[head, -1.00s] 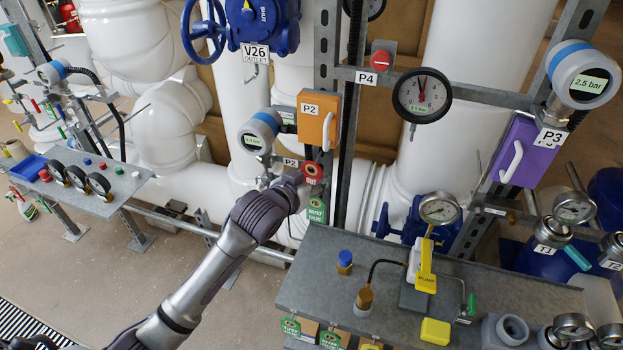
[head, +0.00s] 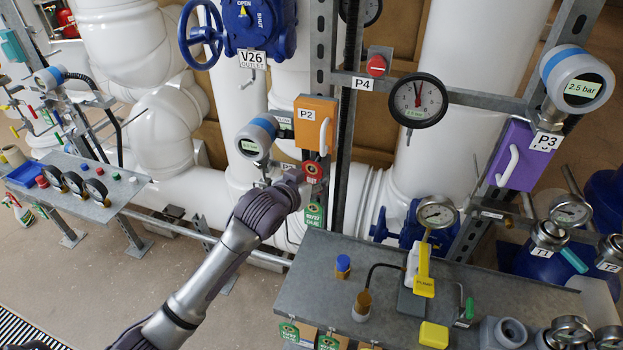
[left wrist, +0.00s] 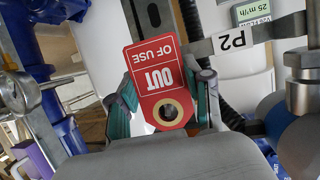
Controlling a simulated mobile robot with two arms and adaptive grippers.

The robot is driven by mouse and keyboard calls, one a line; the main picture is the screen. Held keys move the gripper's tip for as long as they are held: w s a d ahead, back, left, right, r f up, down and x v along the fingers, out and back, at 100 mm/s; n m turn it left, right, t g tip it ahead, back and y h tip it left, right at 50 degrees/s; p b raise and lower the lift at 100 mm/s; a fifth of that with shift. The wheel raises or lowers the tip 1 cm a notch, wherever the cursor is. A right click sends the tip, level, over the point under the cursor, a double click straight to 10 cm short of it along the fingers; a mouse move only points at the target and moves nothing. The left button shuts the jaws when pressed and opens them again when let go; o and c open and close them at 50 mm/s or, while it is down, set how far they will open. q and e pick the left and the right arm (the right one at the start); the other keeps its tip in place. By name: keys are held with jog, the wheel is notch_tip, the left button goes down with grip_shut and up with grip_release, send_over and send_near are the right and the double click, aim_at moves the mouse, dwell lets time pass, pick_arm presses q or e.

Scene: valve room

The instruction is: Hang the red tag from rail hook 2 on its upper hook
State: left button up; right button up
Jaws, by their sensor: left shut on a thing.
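The red tag (head: 314,172) with "OUT OF USE" lettering shows just below the orange P2 box in the head view. In the left wrist view the red tag (left wrist: 158,75) stands between the finger pads, its ringed hole toward the palm. My left gripper (left wrist: 165,105) is shut on it; in the head view the left gripper (head: 300,183) is partly hidden by its own wrist. The P2 rail label (left wrist: 232,40) is right beside the tag in the wrist view. Rail hook 2 cannot be made out clearly. My right gripper is not in view.
The orange P2 box (head: 316,124) and a round gauge head (head: 256,138) are close above the gripper. A green tag (head: 314,215) hangs just below. The grey bench (head: 300,290) with fittings stands at the lower right. Blue valve V26 (head: 258,22) is above.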

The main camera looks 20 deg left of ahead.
pick_arm(q)
jog(key=shift+w, duration=0.3)
jog(key=shift+w, duration=0.2)
jog(key=shift+f, duration=0.4)
dwell(0.8)
jog(key=o, duration=0.8)
